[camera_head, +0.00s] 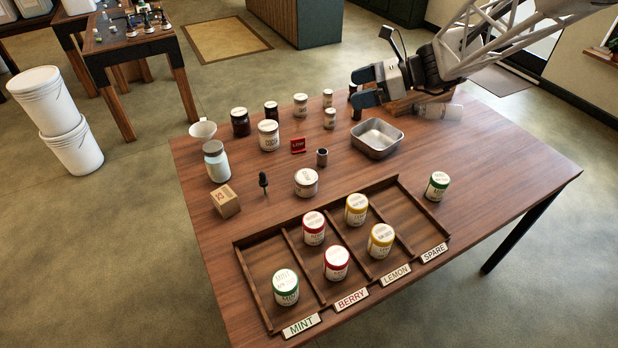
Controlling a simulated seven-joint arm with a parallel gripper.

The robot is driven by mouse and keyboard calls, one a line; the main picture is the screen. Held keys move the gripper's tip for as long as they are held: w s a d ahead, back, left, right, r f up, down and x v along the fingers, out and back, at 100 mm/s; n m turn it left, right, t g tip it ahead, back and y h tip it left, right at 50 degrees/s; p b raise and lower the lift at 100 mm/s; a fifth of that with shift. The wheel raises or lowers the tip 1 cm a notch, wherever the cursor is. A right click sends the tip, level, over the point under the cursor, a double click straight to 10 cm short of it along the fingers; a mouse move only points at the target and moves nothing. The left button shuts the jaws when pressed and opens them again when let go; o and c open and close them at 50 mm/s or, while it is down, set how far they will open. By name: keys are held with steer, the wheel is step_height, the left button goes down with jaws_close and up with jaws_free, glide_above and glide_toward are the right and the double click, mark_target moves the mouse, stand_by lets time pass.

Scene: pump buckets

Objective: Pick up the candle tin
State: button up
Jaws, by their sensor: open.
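A short, wide tin (306,182) with a pale lid and a printed label stands upright on the wooden table, just behind the divided tray. It looks like the candle tin, but its print is too small to read. My gripper (358,87) is at the table's far right side, open, its dark fingers pointing left. It is well behind and to the right of the tin, not touching it. A small dark object shows by the fingertips; I cannot tell how near it is.
The divided tray (238,262) holds green-, red- and yellow-lidded jars. A green-lidded jar (437,187) stands right of it. A metal pan (377,138) lies between gripper and tin.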

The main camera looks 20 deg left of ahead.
glide_toward(312, 180)
steer(key=shift+w+d+f, duration=0.15)
steer(key=shift+w+d, duration=0.1)
steer(key=shift+w, duration=0.2)
steer(key=shift+w+d+f, duration=0.1)
steer(key=shift+w+d, duration=0.2)
steer(key=shift+w, duration=0.15)
steer(key=shift+x, duration=3.4)
steer(key=shift+x, duration=2.6)
steer(key=shift+f, duration=0.15)
steer(key=shift+c, duration=0.2)
steer(key=c, duration=1)
